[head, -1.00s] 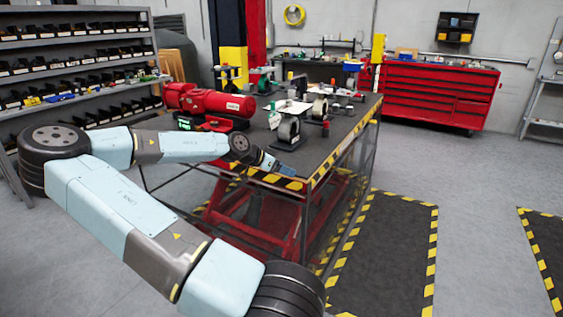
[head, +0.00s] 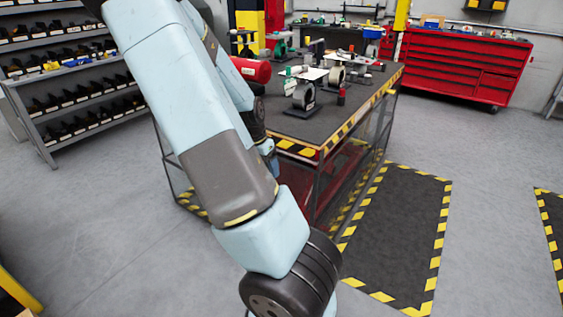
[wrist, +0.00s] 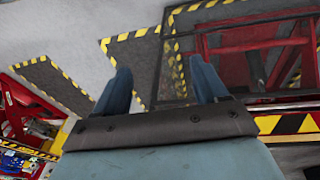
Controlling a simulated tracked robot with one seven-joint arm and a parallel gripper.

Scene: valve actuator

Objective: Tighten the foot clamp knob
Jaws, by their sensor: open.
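My gripper (wrist: 163,85) is open and empty in the wrist view, its two blue fingers well apart. Floor, striped tape and the red table frame show beyond them. In the head view my arm hangs in front of the table's left side, and the gripper is mostly hidden behind it, near the table's front edge. The red valve actuator (head: 250,69) lies on the table, mostly hidden behind my arm. I cannot make out the foot clamp knob in either view.
The dark-topped work table (head: 318,130) has striped edges and carries several fixtures, including a round one on a stand (head: 303,97). Shelves (head: 70,92) stand at left, a red tool cabinet (head: 455,65) at back right. The floor right of the table is clear.

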